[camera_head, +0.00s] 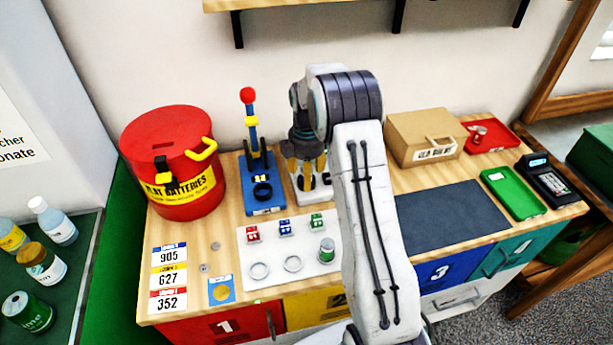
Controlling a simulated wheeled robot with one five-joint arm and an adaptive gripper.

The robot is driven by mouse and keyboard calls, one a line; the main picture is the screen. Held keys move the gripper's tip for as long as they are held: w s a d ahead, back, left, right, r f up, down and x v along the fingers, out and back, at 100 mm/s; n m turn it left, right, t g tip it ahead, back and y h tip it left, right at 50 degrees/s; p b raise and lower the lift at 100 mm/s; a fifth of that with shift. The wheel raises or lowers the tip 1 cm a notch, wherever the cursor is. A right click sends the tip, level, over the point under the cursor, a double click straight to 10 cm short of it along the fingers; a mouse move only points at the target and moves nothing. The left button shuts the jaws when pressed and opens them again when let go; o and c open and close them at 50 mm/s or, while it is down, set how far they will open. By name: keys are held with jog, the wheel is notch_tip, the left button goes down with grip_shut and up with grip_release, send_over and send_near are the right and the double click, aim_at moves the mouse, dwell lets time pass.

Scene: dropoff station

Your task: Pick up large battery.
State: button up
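A short cylinder with a silver top and a green side (327,250) stands upright at the right of a white panel (270,243); it looks like a battery. A smaller silver cylinder (479,134) is in the red tray (502,141) at the back right. I cannot tell for sure which is the large battery. My gripper (307,182) points down behind the panel, over a white device (324,194), apart from both cylinders. My arm hides part of it, and its fingertip gap is unclear.
A red flat-batteries bin (172,163) stands at the left. A blue stand with a red-knobbed lever (262,190) is left of my gripper. A cardboard box (424,138), a green tray (515,193) and a card terminal (545,180) are at the right. A dark mat (450,217) is bare.

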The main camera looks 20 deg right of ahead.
grip_shut()
dwell(0.5)
jog(key=shift+r, duration=0.15)
